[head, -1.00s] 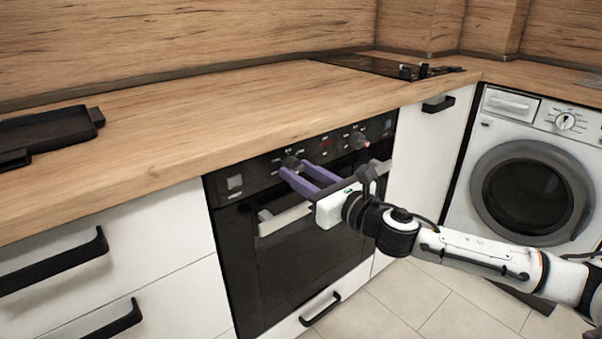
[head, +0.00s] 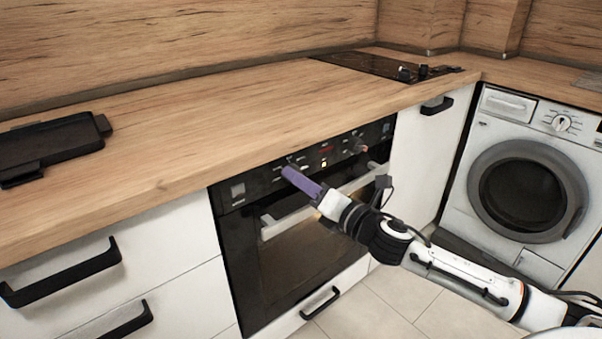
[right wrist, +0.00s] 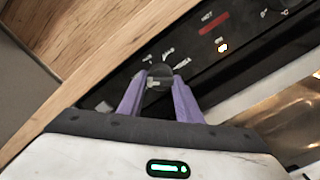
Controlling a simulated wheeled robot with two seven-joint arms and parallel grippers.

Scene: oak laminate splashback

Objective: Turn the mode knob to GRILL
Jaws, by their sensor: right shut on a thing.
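The mode knob (right wrist: 159,71) is a dark round knob on the black oven control panel (head: 238,192). In the right wrist view it sits between the two purple fingers of my right gripper (right wrist: 158,78), which is shut on it. Small white labels ring the knob, too blurred to read surely, and I cannot tell which one it points at. In the head view my right gripper (head: 287,171) reaches to the panel from the lower right and largely hides the knob. My left gripper is not in view.
Another knob (head: 361,147) is farther right. The oven handle (head: 290,222) runs below the panel. The worktop (head: 200,120) overhangs above; a black tray (head: 50,144) lies at left.

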